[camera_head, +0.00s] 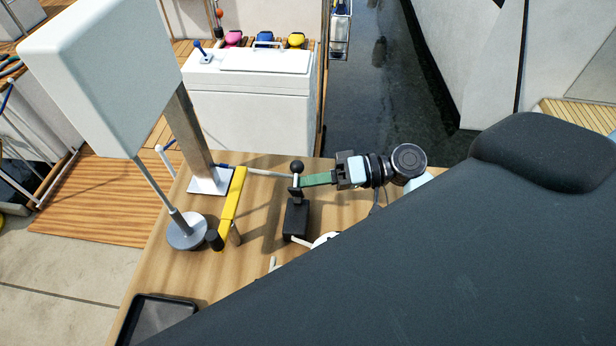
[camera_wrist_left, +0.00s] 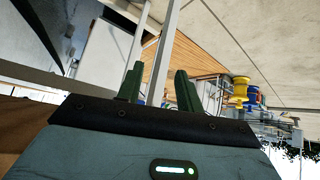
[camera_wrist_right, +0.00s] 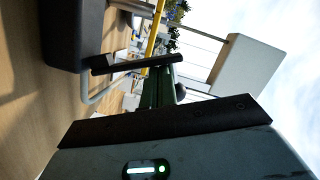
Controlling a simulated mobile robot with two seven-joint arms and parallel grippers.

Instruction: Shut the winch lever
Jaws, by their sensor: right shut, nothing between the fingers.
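A black block (camera_head: 295,220) stands on the wooden table, with a short upright and a black ball knob (camera_head: 297,167) above it; I take this as the winch lever. A pale rod (camera_head: 268,173) runs left from near the knob. My right gripper (camera_head: 304,182) is shut and empty, its green fingertips close beside the upright just below the knob; contact is unclear. In the right wrist view the block (camera_wrist_right: 75,35), a dark bar (camera_wrist_right: 130,63) and the shut fingers (camera_wrist_right: 158,88) show. My left gripper (camera_wrist_left: 157,72) is open and empty in its wrist view, away from the table.
A lamp with a large white shade (camera_head: 100,70) stands at the table's left. A black tray (camera_head: 155,318) is at the front left.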

